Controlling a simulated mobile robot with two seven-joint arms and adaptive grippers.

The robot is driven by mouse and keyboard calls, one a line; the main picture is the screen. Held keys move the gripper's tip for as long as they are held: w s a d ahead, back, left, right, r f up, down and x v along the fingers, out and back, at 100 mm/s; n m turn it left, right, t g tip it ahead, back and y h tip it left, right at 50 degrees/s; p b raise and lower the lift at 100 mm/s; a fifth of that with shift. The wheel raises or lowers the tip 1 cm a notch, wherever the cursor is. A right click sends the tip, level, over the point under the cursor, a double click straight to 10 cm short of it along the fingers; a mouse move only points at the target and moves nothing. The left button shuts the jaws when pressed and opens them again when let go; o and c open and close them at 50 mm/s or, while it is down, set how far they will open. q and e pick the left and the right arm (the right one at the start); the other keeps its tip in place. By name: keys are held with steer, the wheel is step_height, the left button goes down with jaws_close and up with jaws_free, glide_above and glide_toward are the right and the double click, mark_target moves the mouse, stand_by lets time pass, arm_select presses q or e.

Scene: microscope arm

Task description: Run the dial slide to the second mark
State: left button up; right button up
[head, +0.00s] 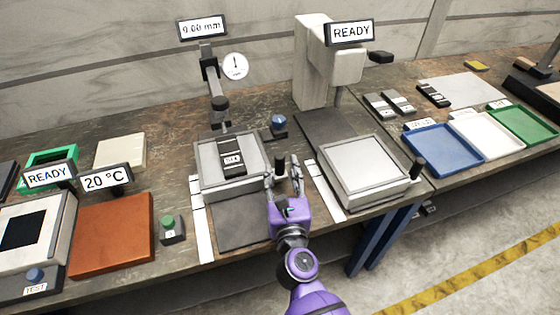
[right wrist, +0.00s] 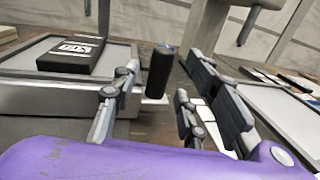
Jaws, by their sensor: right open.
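The dial slide (head: 200,180) is a grey square tray under the dial stand (head: 212,85), with a dark labelled block (head: 231,160) on it. The round dial (head: 235,66) hangs beside a sign reading 0.00 mm (head: 202,27). The slide's upright black handle (right wrist: 160,72) stands at its right side. My right gripper (head: 284,180) is open around the handle, its fingers apart on either side; the right wrist view shows gaps at both fingers (right wrist: 160,100). A white strip (head: 201,222) runs along the track's left; its marks are too small to read. My left gripper is out of view.
A second grey slide (head: 365,170) with its own black handle (head: 418,168) stands close on the right, under a machine signed READY (head: 349,33). A blue knob (head: 279,122) is behind the handle. The dark track (head: 250,225) before the dial slide is clear.

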mark_target(280, 167)
steer(key=shift+w+a+f, duration=0.1)
steer(key=shift+w+a, duration=0.1)
steer(key=shift+w, duration=1.7)
jaws_close()
